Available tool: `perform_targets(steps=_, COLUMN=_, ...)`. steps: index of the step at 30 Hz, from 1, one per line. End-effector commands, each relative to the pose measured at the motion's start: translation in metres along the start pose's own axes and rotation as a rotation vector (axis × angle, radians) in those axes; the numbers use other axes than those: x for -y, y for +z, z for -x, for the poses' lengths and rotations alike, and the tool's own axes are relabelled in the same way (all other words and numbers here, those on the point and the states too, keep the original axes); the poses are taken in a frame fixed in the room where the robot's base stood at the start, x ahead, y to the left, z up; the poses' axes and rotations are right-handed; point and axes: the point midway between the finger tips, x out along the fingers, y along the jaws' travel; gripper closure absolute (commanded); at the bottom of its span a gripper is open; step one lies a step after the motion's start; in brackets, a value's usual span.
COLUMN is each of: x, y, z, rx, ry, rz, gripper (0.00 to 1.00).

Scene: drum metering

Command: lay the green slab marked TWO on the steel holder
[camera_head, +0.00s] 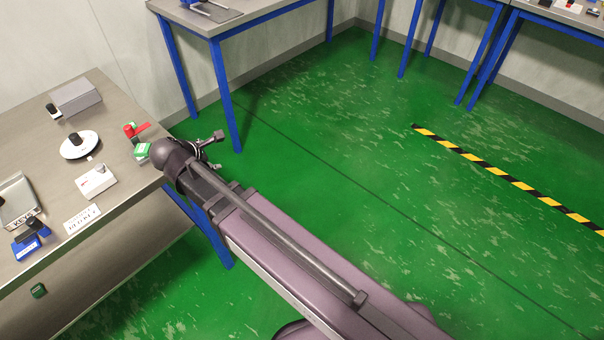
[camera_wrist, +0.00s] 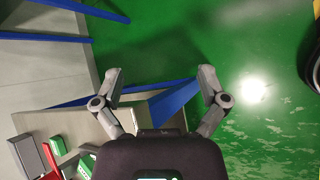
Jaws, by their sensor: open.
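A small green block with a pale label (camera_head: 142,151) lies near the right edge of the left steel bench (camera_head: 120,225). I cannot read a TWO on either one. In the wrist view, green pieces (camera_wrist: 58,146) show at the lower left beside a red one. I cannot tell for sure which thing is the steel holder. My gripper (camera_wrist: 160,74) is open and empty, its fingers spread wide beyond the bench edge. It is partly hidden by my arm in the head view.
The bench also bears a red item (camera_head: 129,131), a round white dish (camera_head: 80,146), a white box (camera_head: 96,181), a grey block (camera_head: 76,97), a KEYS tray (camera_head: 16,203) and a blue piece (camera_head: 30,243). Another blue-legged table (camera_head: 255,12) stands behind. The green floor (camera_head: 340,140) is clear.

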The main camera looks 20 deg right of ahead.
Motion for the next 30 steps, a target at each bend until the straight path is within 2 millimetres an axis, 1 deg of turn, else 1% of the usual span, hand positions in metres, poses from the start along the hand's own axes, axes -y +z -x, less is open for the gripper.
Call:
perform_targets(steps=1, x=0.010, y=0.015, z=-0.010, rx=-0.009, ry=-0.039, rz=-0.078, gripper=0.07)
perform_targets(steps=3, x=0.021, y=0.029, z=-0.021, rx=-0.020, ry=-0.092, rz=-0.186, gripper=0.07)
perform_targets(steps=9, x=0.054, y=0.068, z=-0.047, rx=-0.044, ry=-0.243, rz=-0.495, gripper=0.07)
perform_targets(steps=15, x=0.089, y=0.103, z=-0.066, rx=-0.047, ry=-0.396, rz=-0.804, gripper=0.07)
perform_targets(steps=24, x=0.139, y=0.147, z=-0.081, rx=-0.019, ry=-0.630, rz=-1.262, gripper=0.07)
perform_targets(steps=30, x=0.166, y=0.168, z=-0.083, rx=0.014, ry=-0.771, rz=-1.521, gripper=0.07)
